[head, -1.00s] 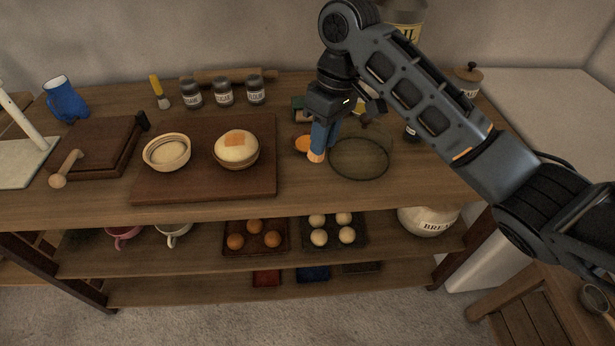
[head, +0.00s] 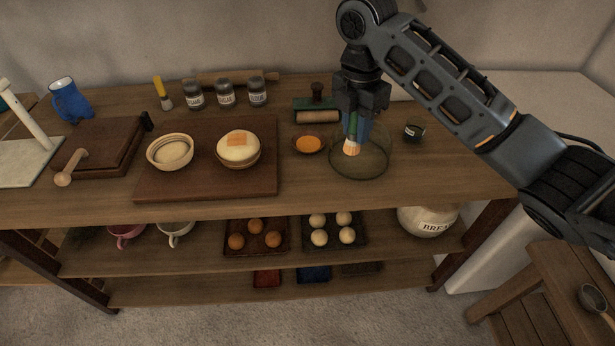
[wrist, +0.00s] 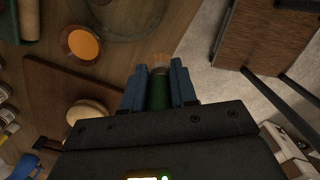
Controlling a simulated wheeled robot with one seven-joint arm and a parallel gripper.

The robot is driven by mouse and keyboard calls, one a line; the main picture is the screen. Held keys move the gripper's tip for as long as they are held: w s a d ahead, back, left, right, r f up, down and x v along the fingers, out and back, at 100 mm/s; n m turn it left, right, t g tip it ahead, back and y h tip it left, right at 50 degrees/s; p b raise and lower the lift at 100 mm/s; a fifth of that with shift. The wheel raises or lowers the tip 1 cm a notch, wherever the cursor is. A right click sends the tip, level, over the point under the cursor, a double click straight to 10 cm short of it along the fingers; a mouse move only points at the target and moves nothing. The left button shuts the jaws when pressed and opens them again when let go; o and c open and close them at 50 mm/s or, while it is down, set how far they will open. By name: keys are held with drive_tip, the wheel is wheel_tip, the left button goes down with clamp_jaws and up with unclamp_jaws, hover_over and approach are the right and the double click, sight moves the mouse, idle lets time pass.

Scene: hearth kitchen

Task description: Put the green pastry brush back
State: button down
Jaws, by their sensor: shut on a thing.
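My gripper (head: 355,120) is shut on the green pastry brush, with its blue fingers on either side of the handle. The brush's pale orange bristles (head: 352,146) point down in the head view. In the wrist view the green handle (wrist: 159,92) lies between the fingers, bristles outward. In the head view the brush overlaps a round clear glass vessel (head: 375,170) on the table. I cannot tell whether the bristles are inside it or above it. The glass also shows in the wrist view (wrist: 125,22). A small dish of orange liquid (head: 309,145) stands just left of the glass.
A green holder with a roller (head: 316,116) stands behind the dish, and a small dark jar (head: 413,132) right of the glass. A board (head: 210,185) with two bowls is left. A yellow-handled brush (head: 161,92) and spice jars are behind. The table's front right is clear.

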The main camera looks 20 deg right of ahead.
drive_tip(key=shift+n, duration=0.9)
drive_tip(key=shift+w+a+f+b, duration=0.6)
drive_tip(key=shift+w+a+f, duration=0.5)
drive_tip(key=shift+f, duration=0.85)
drive_tip(key=shift+w+a+f+b, duration=0.6)
drive_tip(key=shift+w+a+f, duration=0.5)
drive_tip(key=shift+f, duration=0.8)
drive_tip(key=shift+w+a+f+b, duration=0.6)
drive_tip(key=shift+w+a+f, duration=0.5)
drive_tip(key=shift+f, duration=0.85)
drive_tip(key=shift+s+a, duration=0.1)
drive_tip(key=shift+s, duration=0.05)
drive_tip(key=c, duration=0.9)
unclamp_jaws()
drive_tip(key=shift+f, duration=0.1)
drive_tip(key=r, duration=0.4)
drive_tip(key=r+p, duration=0.1)
drive_tip(key=r, duration=0.7)
drive_tip(key=shift+s+a+r+p, duration=0.15)
drive_tip(key=shift+s+a+p, duration=0.1)
drive_tip(key=shift+a+p, duration=0.15)
